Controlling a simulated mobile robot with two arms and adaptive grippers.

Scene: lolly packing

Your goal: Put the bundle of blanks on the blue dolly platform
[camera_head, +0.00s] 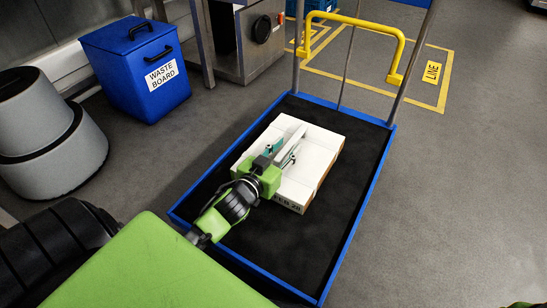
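The bundle of blanks (318,157) is a flat white stack with brown edges and dark print on its near side. It lies on the black top of the blue-rimmed dolly platform (352,245), within the rim. A raised white strip runs along the middle of its top. My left gripper (281,152) is over the bundle, with a teal finger on each side of the strip. I cannot tell whether the fingers press on it. The gripper and wrist hide the bundle's near left part. My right gripper is not in view.
A blue waste board bin (135,68) and a steel cabinet (240,45) stand to the left. Yellow floor lines with a LINE label (432,72) lie behind. The floor at right is clear.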

